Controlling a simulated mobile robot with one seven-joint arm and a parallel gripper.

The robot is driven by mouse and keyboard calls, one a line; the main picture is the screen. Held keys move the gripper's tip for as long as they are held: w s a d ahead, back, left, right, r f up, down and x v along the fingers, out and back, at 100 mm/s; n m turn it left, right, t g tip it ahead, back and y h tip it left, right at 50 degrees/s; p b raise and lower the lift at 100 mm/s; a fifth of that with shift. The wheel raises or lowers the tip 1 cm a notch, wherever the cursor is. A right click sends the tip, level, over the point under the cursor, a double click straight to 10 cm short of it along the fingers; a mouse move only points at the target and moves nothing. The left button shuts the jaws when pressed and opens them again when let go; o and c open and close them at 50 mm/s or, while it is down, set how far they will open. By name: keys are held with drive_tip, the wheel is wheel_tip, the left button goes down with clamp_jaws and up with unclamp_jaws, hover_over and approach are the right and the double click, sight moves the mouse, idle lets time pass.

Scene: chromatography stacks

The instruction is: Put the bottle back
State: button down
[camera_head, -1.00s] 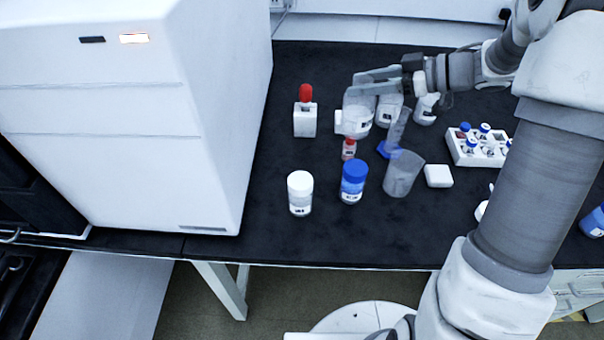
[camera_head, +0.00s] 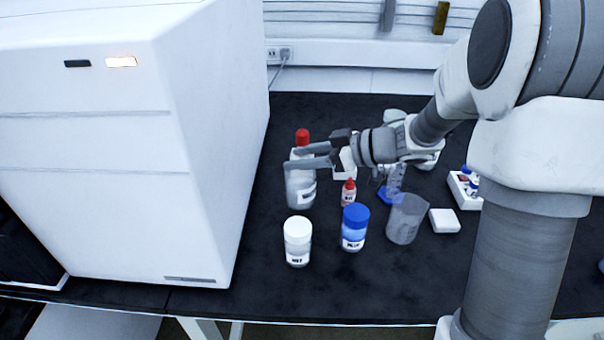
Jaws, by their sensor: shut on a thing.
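My gripper (camera_head: 290,158) reaches in from the right with its fingers level, shut on a clear bottle with a white label (camera_head: 298,187). The held bottle hangs about upright beneath the fingers, at the left of the bench near the large white instrument. I cannot tell whether its base touches the bench. Just behind it is a red-topped white item (camera_head: 302,137), partly hidden by the bottle and fingers.
A white-capped bottle (camera_head: 297,242), a blue-capped bottle (camera_head: 355,228), a small red-capped bottle (camera_head: 349,192) and a clear beaker (camera_head: 405,220) stand nearby. The white instrument (camera_head: 130,170) bounds the left side. A white rack (camera_head: 464,192) is at right.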

wheel_tip(320, 180, down, 4)
drive_tip(key=shift+r+b, duration=0.2)
drive_tip(key=shift+b, duration=0.7)
drive_tip(key=shift+r, duration=0.1)
drive_tip(key=shift+c, duration=1.5)
unclamp_jaws()
drive_tip(key=shift+f, duration=0.2)
